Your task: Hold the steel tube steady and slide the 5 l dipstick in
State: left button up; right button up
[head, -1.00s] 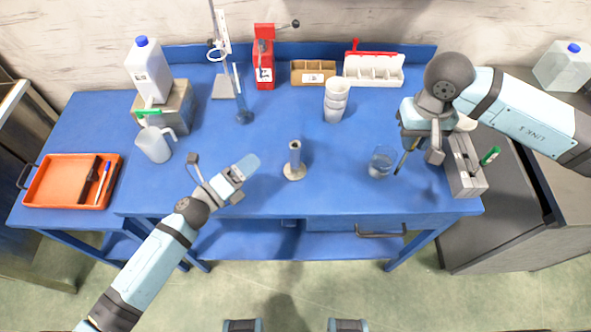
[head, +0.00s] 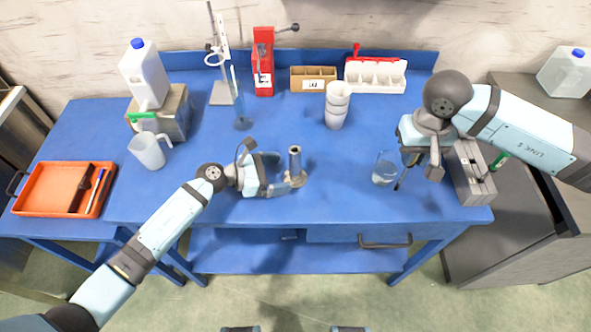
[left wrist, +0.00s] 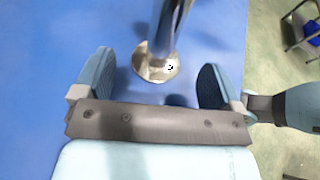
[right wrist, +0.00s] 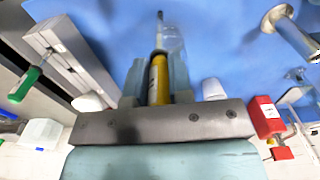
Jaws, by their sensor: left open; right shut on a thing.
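The steel tube (head: 295,162) stands upright on a round base in the middle of the blue bench. In the left wrist view the tube (left wrist: 172,28) lies ahead of the gap between the fingers. My left gripper (head: 282,172) is open beside the tube's left side; I see no grip on it. My right gripper (right wrist: 158,85) is shut on a yellow-handled dipstick (right wrist: 158,76), whose thin grey rod points away from the jaws. In the head view this gripper is at the bench's right, right of the tube. Any marking on the dipstick is unreadable.
A glass beaker (head: 384,171) stands between the tube and my right gripper. A grey slotted block (head: 470,178) with a green-handled item (head: 498,162) is at the right edge. Stacked cups (head: 336,106) stand behind the tube. An orange tray (head: 45,189) is far left.

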aim_at(291, 178)
pick_arm(q)
jog(key=shift+b+x, duration=0.7)
jog(key=shift+x, duration=1.2)
pick_arm(e)
jog(key=shift+f, duration=0.8)
pick_arm(q)
jog(key=c, duration=1.4)
jog(key=shift+o, duration=0.2)
pick_arm(e)
jog(key=w+a+r+n, duration=0.1)
jog(key=w+a+r, duration=0.2)
jog(key=a+r, duration=0.5)
jog(key=w+a+r+n, duration=0.2)
jog(key=a+r, duration=0.6)
jog(key=a, duration=0.8)
jog(key=shift+w+n, duration=0.3)
jog(key=shift+w, duration=0.8)
jog(key=shift+a, duration=0.1)
